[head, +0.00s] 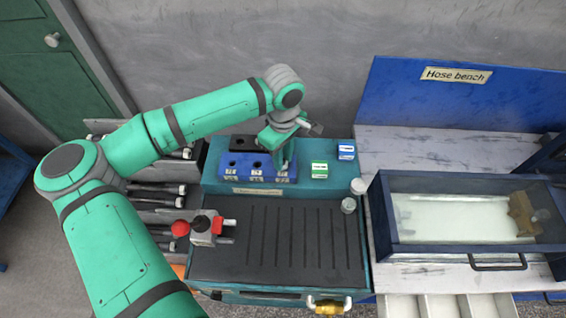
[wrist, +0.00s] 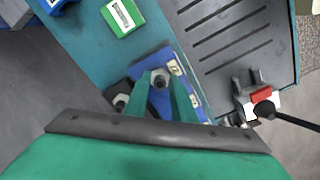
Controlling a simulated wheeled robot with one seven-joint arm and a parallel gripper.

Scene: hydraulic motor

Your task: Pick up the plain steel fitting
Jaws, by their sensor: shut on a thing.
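My gripper (wrist: 160,84) is shut on a steel hex fitting (wrist: 159,77), which sits between the green fingertips in the wrist view. It is over the blue rack (wrist: 146,61), a block with labelled holes that also shows in the head view (head: 240,172). I cannot tell whether the fitting is still seated in the rack or lifted clear. A second steel fitting (wrist: 121,101) stands at the dark block beside the rack, left of the fingers. In the head view my gripper (head: 285,160) is at the right end of the rack, and no fitting can be made out there.
A green-and-white box (head: 319,169) and a blue-and-white box (head: 346,152) stand right of the rack. A valve with a red knob (head: 205,230) lies on the dark ribbed mat (head: 290,250). A lidded glass case (head: 460,246) stands on the hose bench at right.

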